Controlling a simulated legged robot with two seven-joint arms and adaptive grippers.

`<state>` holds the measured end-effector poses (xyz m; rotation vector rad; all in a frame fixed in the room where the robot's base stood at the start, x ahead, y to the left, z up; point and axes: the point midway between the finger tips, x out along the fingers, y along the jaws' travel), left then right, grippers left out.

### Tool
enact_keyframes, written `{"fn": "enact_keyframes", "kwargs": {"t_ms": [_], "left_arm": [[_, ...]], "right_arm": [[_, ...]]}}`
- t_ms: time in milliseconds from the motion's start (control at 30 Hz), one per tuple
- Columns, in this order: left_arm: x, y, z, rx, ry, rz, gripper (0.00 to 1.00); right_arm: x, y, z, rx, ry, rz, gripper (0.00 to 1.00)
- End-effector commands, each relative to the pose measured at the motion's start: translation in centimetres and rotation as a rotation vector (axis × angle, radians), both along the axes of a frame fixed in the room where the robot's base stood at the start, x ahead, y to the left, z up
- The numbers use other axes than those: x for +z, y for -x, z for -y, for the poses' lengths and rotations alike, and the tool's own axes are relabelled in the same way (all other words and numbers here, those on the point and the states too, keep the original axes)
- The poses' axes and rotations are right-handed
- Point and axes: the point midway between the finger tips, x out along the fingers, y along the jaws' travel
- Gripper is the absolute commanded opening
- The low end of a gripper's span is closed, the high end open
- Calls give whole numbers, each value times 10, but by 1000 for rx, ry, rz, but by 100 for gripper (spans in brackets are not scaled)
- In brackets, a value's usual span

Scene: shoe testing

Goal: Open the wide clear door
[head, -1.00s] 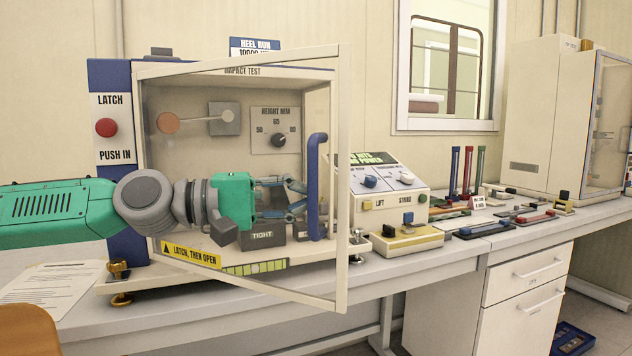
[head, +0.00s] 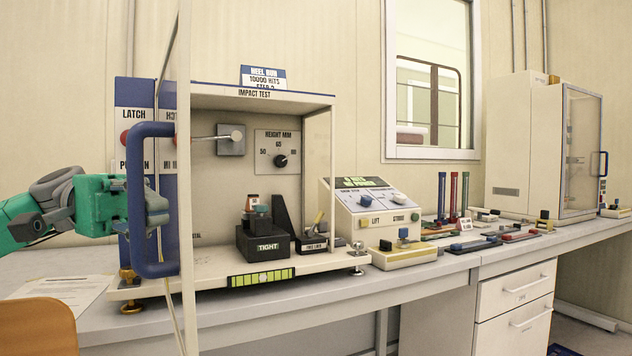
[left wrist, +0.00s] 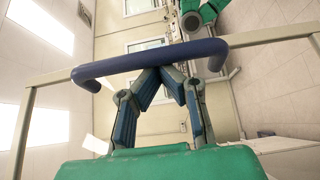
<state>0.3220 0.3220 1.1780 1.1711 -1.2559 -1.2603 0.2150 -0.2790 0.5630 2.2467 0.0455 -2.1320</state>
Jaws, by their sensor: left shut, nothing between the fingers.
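The wide clear door (head: 184,120) of the impact test cabinet (head: 262,100) stands swung open toward me, seen almost edge-on in the head view. Its blue bar handle (head: 136,200) is on the left side of it. The handle also crosses the left wrist view (left wrist: 150,60). My left gripper (head: 158,208) is at the handle, partly hidden by it. In the left wrist view its fingers (left wrist: 166,72) come together just at the bar, shut with nothing between them; the bar covers the tips. Whether they touch the bar I cannot tell. My right gripper is not in view.
Inside the cabinet are a dark block marked TIGHT (head: 264,244) and a height dial (head: 280,160). A control console (head: 378,212) stands to the right, with coloured posts (head: 453,195) beyond. A chair back (head: 38,328) is at lower left, near a paper sheet (head: 66,290).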

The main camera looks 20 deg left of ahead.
Motion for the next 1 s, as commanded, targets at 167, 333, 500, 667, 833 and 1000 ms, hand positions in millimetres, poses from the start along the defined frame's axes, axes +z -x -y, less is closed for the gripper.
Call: {"fn": "enact_keyframes", "kwargs": {"t_ms": [167, 333, 500, 667, 833, 1000], "left_arm": [[2, 29, -26, -100, 0, 0, 0], [1, 47, -42, -163, -2, -1, 0], [0, 55, -53, -194, -3, 0, 0], [-1, 57, -56, -203, -2, 0, 0], [-1, 57, -56, -203, -2, -1, 0], [-1, 57, -55, -203, -3, -1, 0]], "right_arm": [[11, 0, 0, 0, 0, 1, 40], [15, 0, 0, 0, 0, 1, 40], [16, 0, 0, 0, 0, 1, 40], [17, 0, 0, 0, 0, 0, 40], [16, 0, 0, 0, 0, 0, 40], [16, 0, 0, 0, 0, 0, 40]]}}
